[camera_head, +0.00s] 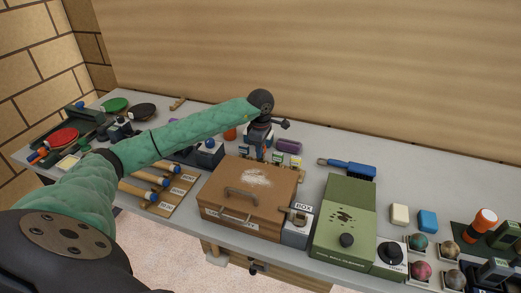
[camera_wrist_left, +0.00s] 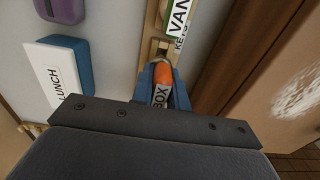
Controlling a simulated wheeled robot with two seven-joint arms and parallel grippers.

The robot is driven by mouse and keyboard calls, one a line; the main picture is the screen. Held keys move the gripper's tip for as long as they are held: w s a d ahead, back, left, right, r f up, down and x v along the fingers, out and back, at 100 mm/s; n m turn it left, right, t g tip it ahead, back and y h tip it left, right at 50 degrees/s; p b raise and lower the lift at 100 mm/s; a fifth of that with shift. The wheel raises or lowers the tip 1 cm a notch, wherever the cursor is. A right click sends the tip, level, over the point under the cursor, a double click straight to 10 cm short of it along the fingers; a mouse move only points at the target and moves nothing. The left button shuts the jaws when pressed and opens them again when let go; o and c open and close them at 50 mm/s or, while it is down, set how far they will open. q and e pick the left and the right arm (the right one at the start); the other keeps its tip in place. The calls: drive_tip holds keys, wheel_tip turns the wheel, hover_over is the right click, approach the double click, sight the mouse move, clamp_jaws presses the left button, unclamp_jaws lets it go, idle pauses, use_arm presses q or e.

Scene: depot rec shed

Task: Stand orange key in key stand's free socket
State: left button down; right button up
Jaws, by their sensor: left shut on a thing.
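My left gripper (camera_wrist_left: 164,82) is shut on the orange key (camera_wrist_left: 162,73), low over the stand. Its blue fingers sit either side of the orange part. The key's lower end and the sockets are hidden. In the head view my left gripper (camera_head: 260,144) is behind the brown box.
The brown box (camera_head: 246,193) stands close in front of the stand. A blue block with a LUNCH label (camera_wrist_left: 62,75) and a purple item (camera_head: 289,146) lie behind. A blue brush (camera_head: 347,168) and green ball-game box (camera_head: 343,215) are to the right.

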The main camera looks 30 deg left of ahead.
use_arm(q)
drive_tip(key=shift+b, duration=0.35)
drive_tip(key=shift+f+b, duration=1.15)
drive_tip(key=shift+b, duration=0.2)
idle(1.6)
drive_tip(key=c, duration=1.3)
unclamp_jaws()
drive_tip(key=shift+r, duration=0.1)
drive_tip(key=shift+r+p, duration=0.9)
drive_tip(key=shift+r, duration=3.5)
drive_tip(key=shift+r, duration=0.1)
